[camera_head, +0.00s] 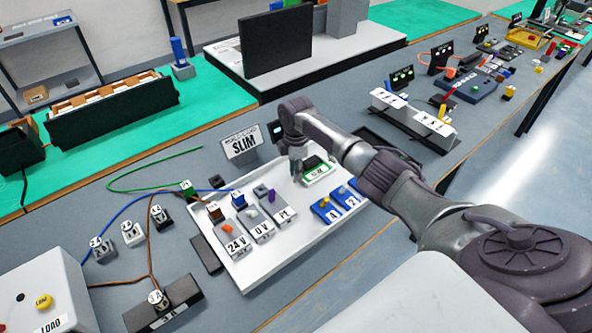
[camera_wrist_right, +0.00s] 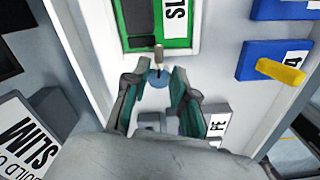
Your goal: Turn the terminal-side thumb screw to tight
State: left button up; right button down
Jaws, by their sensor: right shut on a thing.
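My right gripper (camera_head: 297,168) reaches down over the white tray (camera_head: 290,240), at the near-left side of the green-framed SLIM board (camera_head: 319,172). In the right wrist view, its two fingers (camera_wrist_right: 158,80) close around a small blue-grey round knob (camera_wrist_right: 157,77), which looks like the thumb screw. A short metal shaft runs from the knob to the edge of the green SLIM frame (camera_wrist_right: 140,43). In the head view the gripper hides the knob. I cannot tell how tight the screw is. My left gripper is not in view.
Terminal blocks marked 24 V (camera_head: 235,245), 0 V (camera_head: 262,232) and PE (camera_head: 286,217) stand left of the gripper. A SLIM sign (camera_head: 241,145) stands behind the tray. Loose wires lie at the left.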

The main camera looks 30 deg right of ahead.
jog(key=shift+n, duration=0.5)
jog(key=c, duration=0.9)
grip_release()
jog(key=shift+c, duration=0.2)
jog(key=shift+r, duration=0.1)
notch_tip(320, 180, up, 12)
